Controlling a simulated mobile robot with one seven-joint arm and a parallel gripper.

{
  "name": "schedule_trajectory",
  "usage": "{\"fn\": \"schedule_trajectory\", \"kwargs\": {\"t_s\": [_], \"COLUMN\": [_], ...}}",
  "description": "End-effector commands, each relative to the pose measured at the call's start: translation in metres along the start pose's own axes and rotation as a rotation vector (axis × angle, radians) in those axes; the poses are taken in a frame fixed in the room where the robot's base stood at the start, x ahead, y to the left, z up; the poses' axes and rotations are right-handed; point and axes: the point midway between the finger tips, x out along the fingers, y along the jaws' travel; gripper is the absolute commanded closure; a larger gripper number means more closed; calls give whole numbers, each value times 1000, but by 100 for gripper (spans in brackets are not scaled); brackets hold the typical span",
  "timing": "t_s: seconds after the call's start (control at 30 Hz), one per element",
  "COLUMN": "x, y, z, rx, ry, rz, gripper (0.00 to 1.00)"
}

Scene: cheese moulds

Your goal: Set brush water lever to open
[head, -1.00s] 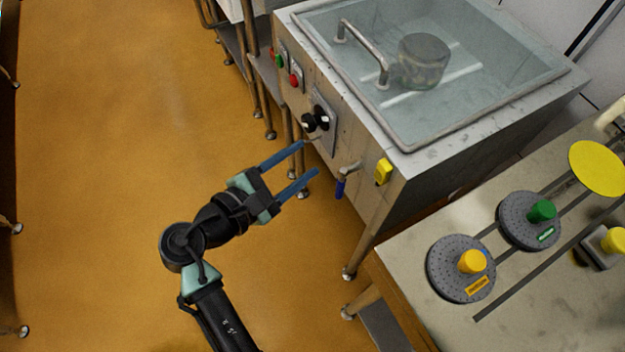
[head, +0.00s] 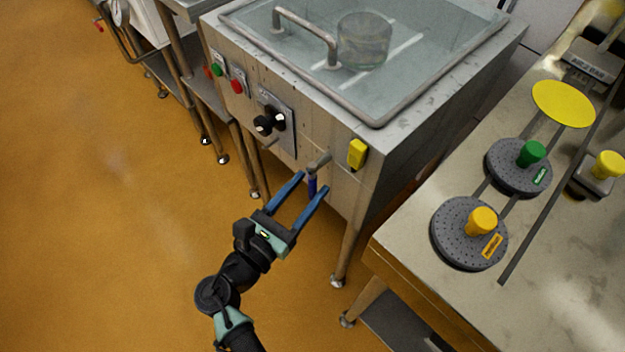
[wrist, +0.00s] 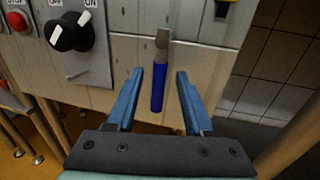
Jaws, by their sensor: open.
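The brush water lever (head: 312,187) is a blue handle hanging down from a grey metal valve (head: 318,163) on the front of the steel machine. In the wrist view the blue lever (wrist: 158,90) points straight down, between the two blue fingers in the picture. My gripper (head: 313,182) is open, its fingertips close to the lever on either side. In the wrist view the gripper (wrist: 160,75) shows a gap on both sides of the lever, and no contact is visible. How far the lever lies in depth between the fingertips is hard to tell.
A black rotary switch (head: 270,122) and a red button (head: 237,87) sit left of the valve on the machine front. A yellow box (head: 357,153) is just right of it. A table (head: 400,243) with grey discs stands at right. Open floor lies left.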

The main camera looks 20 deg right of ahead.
Motion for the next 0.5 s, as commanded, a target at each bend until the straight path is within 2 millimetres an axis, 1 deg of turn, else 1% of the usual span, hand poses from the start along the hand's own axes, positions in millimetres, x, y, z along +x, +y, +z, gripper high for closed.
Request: {"fn": "schedule_trajectory", "kwargs": {"t_s": [0.03,0.1,0.2,0.5], "x": [8,15,21,23], "y": [0,0,0,0], "z": [-1,0,0,0], "rx": [1,2,2,2], "ry": [0,0,0,1], "rz": [-2,-1,-1,1], "gripper": [48,48,48,48]}}
